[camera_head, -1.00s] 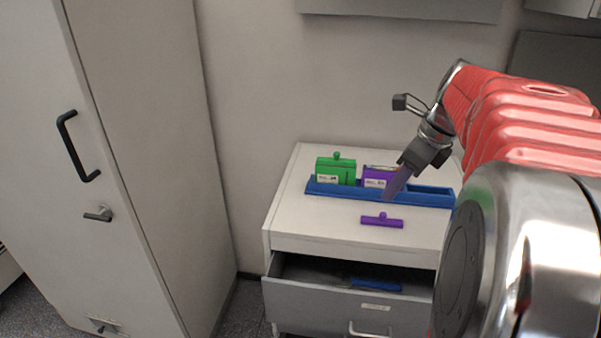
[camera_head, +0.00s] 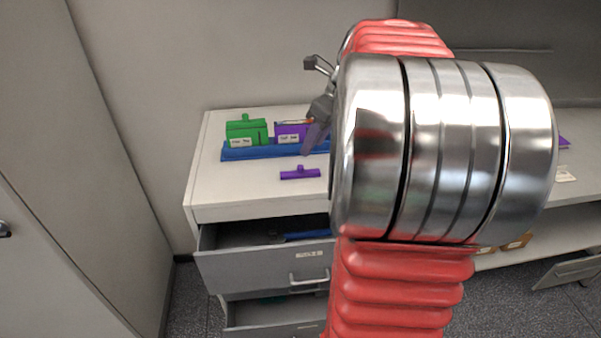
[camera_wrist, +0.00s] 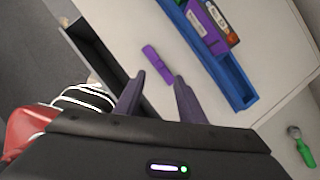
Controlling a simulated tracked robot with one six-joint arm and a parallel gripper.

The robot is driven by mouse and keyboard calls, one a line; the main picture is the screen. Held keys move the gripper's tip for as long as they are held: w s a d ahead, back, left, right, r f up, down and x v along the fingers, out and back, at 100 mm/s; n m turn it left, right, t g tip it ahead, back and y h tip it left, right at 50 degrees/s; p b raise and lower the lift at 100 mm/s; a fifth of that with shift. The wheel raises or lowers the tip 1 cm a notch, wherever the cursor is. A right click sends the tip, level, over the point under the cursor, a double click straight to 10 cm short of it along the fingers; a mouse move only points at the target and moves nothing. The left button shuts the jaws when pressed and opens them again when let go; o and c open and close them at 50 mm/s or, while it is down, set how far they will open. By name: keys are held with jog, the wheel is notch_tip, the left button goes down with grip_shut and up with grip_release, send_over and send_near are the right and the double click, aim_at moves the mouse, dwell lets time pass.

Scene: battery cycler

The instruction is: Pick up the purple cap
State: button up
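The purple cap (camera_head: 300,173) lies on the white cabinet top, in front of the blue tray (camera_head: 262,152). It is a flat bar with a small knob. In the wrist view the cap (camera_wrist: 157,64) lies on the bare surface, beyond the fingertips and between their lines. My gripper (camera_wrist: 156,84) is open and empty, its two purple-grey fingers apart. In the head view my gripper (camera_head: 312,140) is above the tray area, behind and right of the cap, partly hidden by my arm.
A green box (camera_head: 246,132) and an open purple box (camera_head: 290,133) stand in the blue tray. The top drawer (camera_head: 262,266) below is open. A green-handled tool (camera_wrist: 304,150) lies at lower right in the wrist view. The cabinet top around the cap is clear.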

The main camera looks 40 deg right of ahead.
aim_at(301, 166)
jog(key=shift+x, duration=2)
jog(key=shift+x, duration=2.65)
jog(key=shift+a, duration=0.1)
jog(key=shift+c, duration=0.2)
grip_shut()
